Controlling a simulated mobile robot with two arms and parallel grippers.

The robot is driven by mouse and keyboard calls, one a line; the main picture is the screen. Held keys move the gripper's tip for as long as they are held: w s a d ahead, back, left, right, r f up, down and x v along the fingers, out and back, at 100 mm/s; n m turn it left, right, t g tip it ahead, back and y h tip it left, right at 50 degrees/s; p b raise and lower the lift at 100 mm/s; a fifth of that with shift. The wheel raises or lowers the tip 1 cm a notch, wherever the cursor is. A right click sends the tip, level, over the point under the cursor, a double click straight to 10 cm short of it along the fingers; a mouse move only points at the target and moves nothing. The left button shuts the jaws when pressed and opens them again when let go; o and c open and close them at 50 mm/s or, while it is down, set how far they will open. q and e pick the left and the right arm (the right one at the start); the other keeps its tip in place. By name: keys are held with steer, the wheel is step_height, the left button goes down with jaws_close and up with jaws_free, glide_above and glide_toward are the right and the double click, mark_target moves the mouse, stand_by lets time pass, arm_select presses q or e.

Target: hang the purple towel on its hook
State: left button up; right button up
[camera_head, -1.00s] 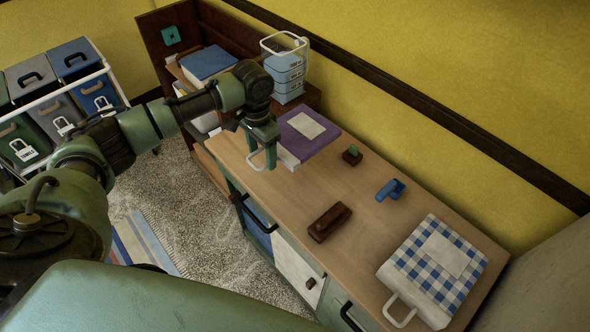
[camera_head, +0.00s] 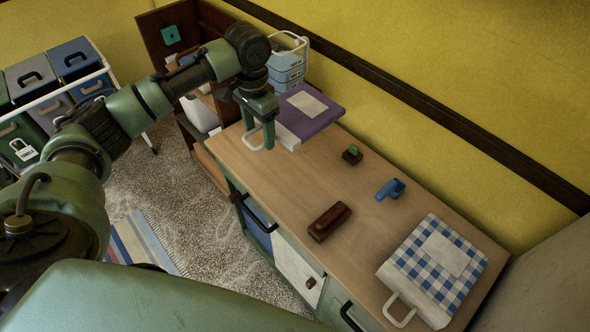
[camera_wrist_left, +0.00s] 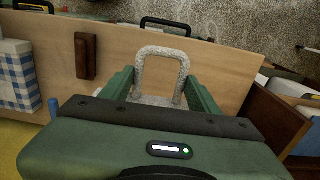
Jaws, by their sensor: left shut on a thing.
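The purple towel (camera_head: 316,119) is a folded bundle with a pale label on top and a white loop (camera_head: 252,132) at its near end. My left gripper (camera_head: 259,133) is shut on the loop, and the towel appears raised above the wooden counter. In the left wrist view the loop (camera_wrist_left: 163,62) stands up between the two green fingers; the purple cloth is hidden there. A teal square plate (camera_head: 171,35) is on the dark wooden panel at the upper left; whether it bears the hook is too small to tell. My right gripper is not in view.
The counter (camera_head: 275,178) carries a brown block (camera_head: 329,221), a small green-topped item (camera_head: 352,154), a blue item (camera_head: 390,189) and a blue checked towel (camera_head: 434,268). Light blue stacked boxes (camera_head: 287,69) stand behind the towel. A rack of bins (camera_head: 55,95) is at left.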

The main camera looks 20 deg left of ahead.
arm_select(q)
steer(key=shift+r, duration=2.6)
